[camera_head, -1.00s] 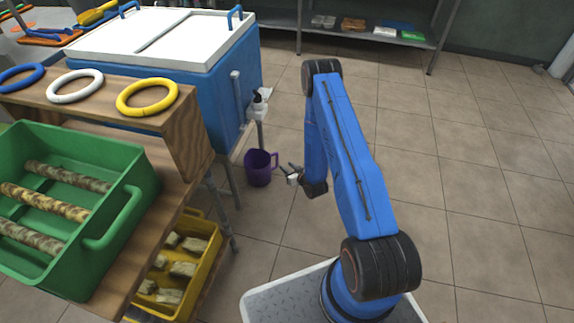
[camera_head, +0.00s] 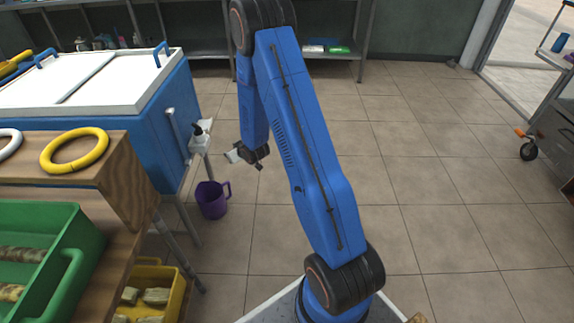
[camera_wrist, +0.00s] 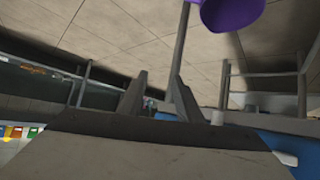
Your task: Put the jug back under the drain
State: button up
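The purple jug (camera_head: 211,201) appears to stand upright on the floor beside the legs of the left-hand bench, its handle toward the right. In the wrist view part of the purple jug (camera_wrist: 232,12) shows at the top edge, apart from the fingers. My gripper (camera_head: 244,159) is above and right of the jug in the head view, not touching it. In the wrist view my gripper (camera_wrist: 160,78) has its fingers apart with nothing between them. I cannot make out the drain clearly.
A wooden rack holds a yellow ring (camera_head: 74,151). A green crate (camera_head: 82,240) and yellow crate (camera_head: 170,286) are lower left. The floor (camera_head: 440,200) to the right is open.

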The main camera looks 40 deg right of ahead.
jog(key=s+a+r+g, duration=0.1)
jog(key=s+r, duration=0.5)
jog(key=r, duration=0.3)
jog(key=s+r+m+g+h, duration=0.1)
jog(key=s+r, duration=0.5)
jog(key=r, duration=0.4)
jog(key=s+a+r+g, duration=0.1)
jog(key=s+r, duration=0.6)
jog(key=r, duration=0.2)
jog(key=s+a+r+g, duration=0.1)
jog(key=s+r, duration=0.2)
jog(key=s, duration=0.7)
jog(key=s+a+r+g, duration=0.1)
jog(key=s+r, duration=0.1)
jog(key=s, duration=0.9)
jog(key=s+a+r+g, duration=0.1)
jog(key=s+a+r, duration=0.1)
jog(key=s, duration=0.9)
jog(key=shift+s+r+m, duration=0.2)
jog(key=shift+r+m, duration=0.2)
jog(key=shift+r, duration=0.4)
